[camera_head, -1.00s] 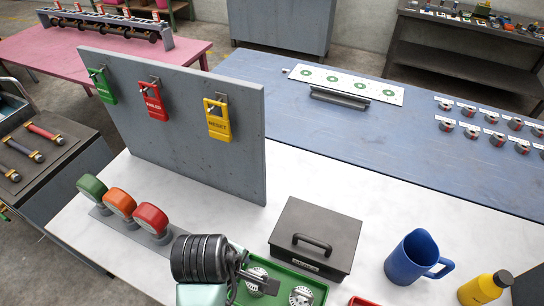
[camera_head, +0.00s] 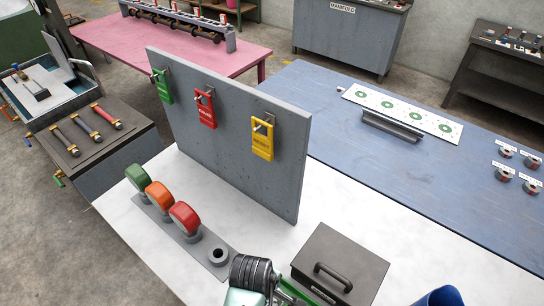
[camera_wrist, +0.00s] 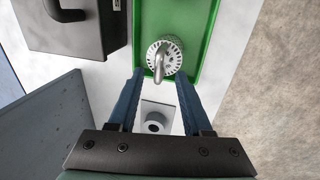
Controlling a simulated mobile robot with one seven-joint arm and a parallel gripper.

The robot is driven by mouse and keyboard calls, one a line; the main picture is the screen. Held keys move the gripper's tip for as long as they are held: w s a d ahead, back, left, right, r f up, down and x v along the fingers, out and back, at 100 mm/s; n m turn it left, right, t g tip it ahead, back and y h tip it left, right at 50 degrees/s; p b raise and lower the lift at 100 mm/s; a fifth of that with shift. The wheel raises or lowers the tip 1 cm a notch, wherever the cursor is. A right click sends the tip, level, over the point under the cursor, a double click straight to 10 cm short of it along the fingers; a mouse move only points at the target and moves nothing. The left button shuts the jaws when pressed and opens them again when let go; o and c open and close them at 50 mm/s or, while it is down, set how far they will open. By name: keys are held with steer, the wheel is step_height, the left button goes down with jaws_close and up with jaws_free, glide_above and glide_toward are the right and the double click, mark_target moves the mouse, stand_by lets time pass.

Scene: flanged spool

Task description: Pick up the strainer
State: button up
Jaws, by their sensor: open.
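A round metal strainer (camera_wrist: 173,66) with slots and a curved handle sits in the green tray (camera_wrist: 205,30) in the wrist view. In the head view only a strip of the green tray (camera_head: 296,290) shows beside my wrist, and the strainer is hidden.
A dark lidded box (camera_head: 340,262) stands close beside the tray. A grey upright board (camera_head: 230,150) with hanging tags and a base (camera_head: 180,225) with three coloured round pieces stand on the white table. A blue jug (camera_head: 440,297) is cut off at the bottom.

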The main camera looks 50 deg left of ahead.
mark_target(272, 299)
steer(key=shift+w+f+p, duration=0.15)
steer(key=shift+w+f, duration=0.1)
steer(key=shift+f, duration=0.65)
steer(key=shift+w+f+p, duration=0.15)
steer(key=shift+w+f, duration=0.1)
steer(key=shift+f, duration=0.65)
jaws_close()
